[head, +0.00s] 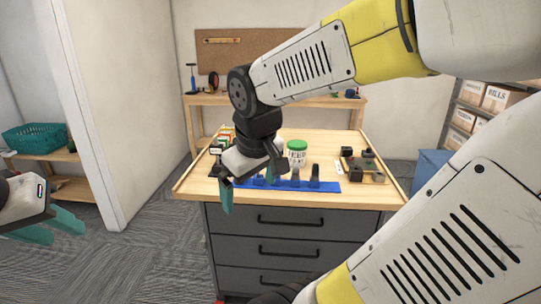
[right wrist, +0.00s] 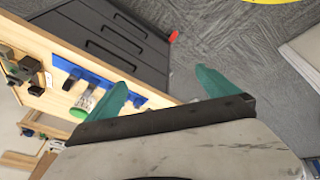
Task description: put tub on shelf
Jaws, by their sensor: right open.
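The tub (head: 297,154) is a white container with dark lettering and a green lid, upright on the wooden top of a drawer cabinet. It also shows in the right wrist view (right wrist: 84,103), partly hidden by a finger. My right gripper (head: 248,184) is open and empty, over the cabinet's front edge, left of the tub and apart from it. My left gripper (head: 66,232) is open and empty at the far left, over the floor. A low wooden shelf (head: 75,189) stands at the left, and a rack (head: 468,105) at the right.
A blue tool holder (head: 325,186) lies along the worktop's front, before the tub. Electronic parts (head: 362,167) sit to the right. A teal basket (head: 35,138) is on the left shelf. Boxes (head: 500,98) fill the rack. A wall end (head: 105,100) stands between left shelf and cabinet.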

